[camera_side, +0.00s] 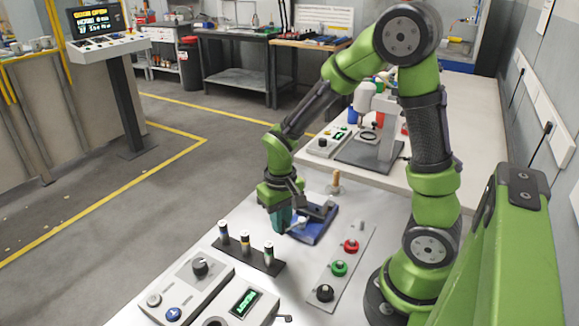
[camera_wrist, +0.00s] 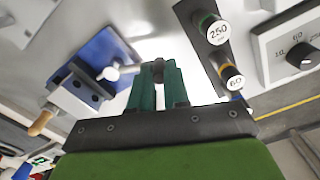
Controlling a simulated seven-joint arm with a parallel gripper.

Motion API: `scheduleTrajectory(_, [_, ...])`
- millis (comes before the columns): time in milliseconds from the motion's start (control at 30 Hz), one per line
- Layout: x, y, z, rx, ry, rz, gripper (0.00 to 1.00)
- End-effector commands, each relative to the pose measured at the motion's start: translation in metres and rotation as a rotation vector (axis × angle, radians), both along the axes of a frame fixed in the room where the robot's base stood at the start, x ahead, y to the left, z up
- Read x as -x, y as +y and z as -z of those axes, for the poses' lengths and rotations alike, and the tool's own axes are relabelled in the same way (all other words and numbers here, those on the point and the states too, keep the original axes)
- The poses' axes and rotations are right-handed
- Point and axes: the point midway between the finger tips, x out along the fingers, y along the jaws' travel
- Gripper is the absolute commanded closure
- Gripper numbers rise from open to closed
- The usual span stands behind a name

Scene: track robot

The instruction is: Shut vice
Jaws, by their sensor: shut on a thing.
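The vice (camera_side: 316,222) has a blue base and dark grey jaws and stands on the white table in the side view. In the wrist view the vice (camera_wrist: 80,88) is at the left, its blue base tilted in the picture. A pale round knob (camera_wrist: 110,73) sits at its near end, with a short light bar running from it towards my fingers. My gripper (camera_wrist: 158,74) has teal fingers shut on the end of this vice handle. In the side view my gripper (camera_side: 283,224) is at the left of the vice, pointing down. The gap between the vice jaws is not clear.
A rack of battery-like cylinders (camera_side: 246,245) stands close to the left of my gripper. A strip with red, green and black buttons (camera_side: 340,268) lies to the right. Control boxes (camera_side: 185,290) fill the front. A wooden-handled tool (camera_side: 336,181) is behind the vice.

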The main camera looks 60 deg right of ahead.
Motion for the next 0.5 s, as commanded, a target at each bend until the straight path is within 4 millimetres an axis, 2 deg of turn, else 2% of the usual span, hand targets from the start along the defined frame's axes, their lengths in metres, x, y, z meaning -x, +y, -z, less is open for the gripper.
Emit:
scheduleTrajectory(200, [0.008, 0.003, -0.001, -0.001, -0.001, -0.132, 1.0])
scheduleTrajectory(500, [0.013, 0.004, -0.001, -0.001, -0.001, -0.221, 1.0])
